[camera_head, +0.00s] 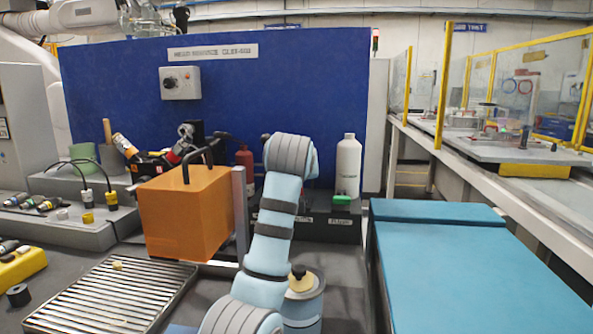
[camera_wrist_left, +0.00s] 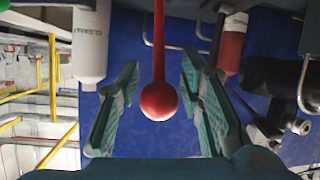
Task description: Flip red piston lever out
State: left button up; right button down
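In the left wrist view, the red lever shows as a red rod with a round red ball knob (camera_wrist_left: 159,101). The rod runs up from the knob to the top edge of the picture. My left gripper (camera_wrist_left: 158,78) is open, one green finger on each side of the knob, with gaps between. In the head view my own light-blue arm rises through the middle, and its links hide the left gripper and the lever. My right gripper is in neither view.
A white bottle (camera_head: 348,168) and a red bottle (camera_head: 245,161) stand on either side of my arm. An orange box (camera_head: 185,215) with a black handle is at its left. A blue panel (camera_head: 300,80) stands behind. A turquoise bench (camera_head: 470,270) is at the right.

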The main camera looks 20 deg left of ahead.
pick_arm(q)
jog(key=v, duration=1.1)
